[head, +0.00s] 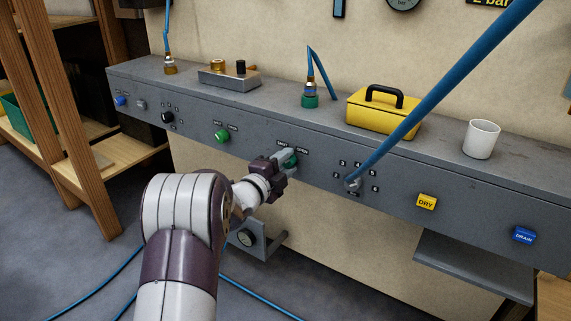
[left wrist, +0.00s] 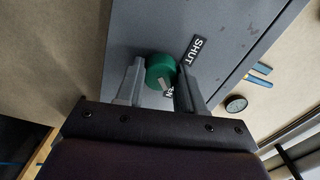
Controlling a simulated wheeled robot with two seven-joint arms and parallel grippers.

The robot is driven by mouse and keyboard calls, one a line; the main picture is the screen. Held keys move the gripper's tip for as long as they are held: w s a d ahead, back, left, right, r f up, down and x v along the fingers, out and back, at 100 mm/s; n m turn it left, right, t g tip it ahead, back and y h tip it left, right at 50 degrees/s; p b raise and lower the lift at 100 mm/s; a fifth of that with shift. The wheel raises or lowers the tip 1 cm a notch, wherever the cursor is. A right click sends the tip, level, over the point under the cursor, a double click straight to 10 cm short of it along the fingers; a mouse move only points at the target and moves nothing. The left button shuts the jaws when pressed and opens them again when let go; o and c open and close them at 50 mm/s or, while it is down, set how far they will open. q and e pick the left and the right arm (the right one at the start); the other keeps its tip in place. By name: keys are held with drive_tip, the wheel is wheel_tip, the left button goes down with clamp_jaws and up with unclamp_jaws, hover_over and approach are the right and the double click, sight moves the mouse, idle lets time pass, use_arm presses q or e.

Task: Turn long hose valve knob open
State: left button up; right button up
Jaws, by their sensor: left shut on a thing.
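A green round valve knob (head: 291,159) sits on the grey panel front, under a label pair reading SHUT and OPEN. My left gripper (head: 285,161) is shut on this knob, one finger on each side. In the left wrist view the green knob (left wrist: 160,67) shows between the two grey fingers (left wrist: 158,88). A pale mark on its face lies on the side near the partly hidden OPEN label; its exact angle is hard to tell. The SHUT label (left wrist: 195,51) is clear beside it. A second green knob (head: 221,136) with similar labels is further left. My right gripper is not in view.
A blue hose (head: 440,84) slants across in front of the panel's right part. A yellow toolbox (head: 378,115), a white mug (head: 481,139) and a metal block (head: 228,78) stand on the ledge. DRY (head: 427,202) and DRAIN (head: 524,235) buttons are at right. A wooden shelf stands left.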

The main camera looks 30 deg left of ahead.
use_arm(q)
drive_tip(key=o, duration=1)
drive_tip(key=shift+o, duration=0.2)
drive_tip(key=shift+s+r, duration=0.1)
drive_tip(key=shift+s, duration=0.25)
drive_tip(key=s+p, duration=0.4)
drive_tip(key=s, duration=0.8)
drive_tip(key=shift+a, duration=0.45)
